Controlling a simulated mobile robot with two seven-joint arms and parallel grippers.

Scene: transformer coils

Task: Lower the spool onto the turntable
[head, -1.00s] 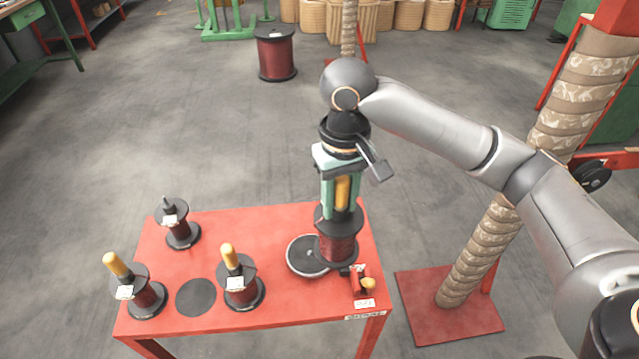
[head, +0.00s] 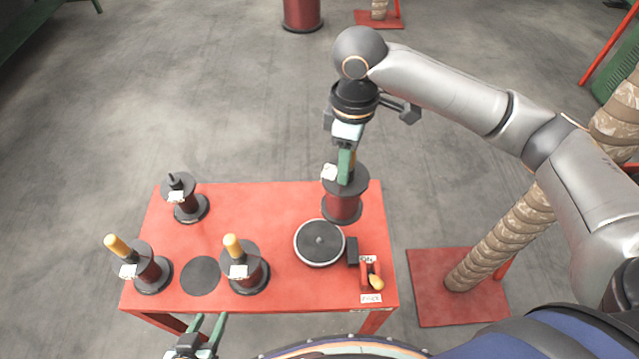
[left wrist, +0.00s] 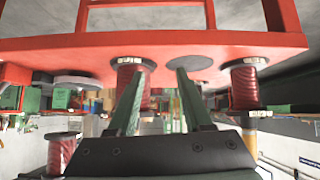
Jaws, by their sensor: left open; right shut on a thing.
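My right gripper (head: 347,165) is shut on the upright handle of a dark red spool (head: 342,205) with black flanges and a white tag. The spool hangs roughly upright and appears just behind the turntable (head: 319,243) in the head view; its height above the table is hard to tell. The turntable is a bare dark disc with a pale rim and a small centre pin. My left gripper (head: 208,330) is open and empty at the table's front edge. Its two green fingers also show apart in the left wrist view (left wrist: 158,85), where the table appears upside down.
On the red table (head: 270,205) stand three other spools: back left (head: 186,198), front left (head: 145,270) and middle (head: 245,268). A flat dark disc (head: 201,276) lies between the front two. A red lever unit with a yellow knob (head: 371,278) sits right of the turntable.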

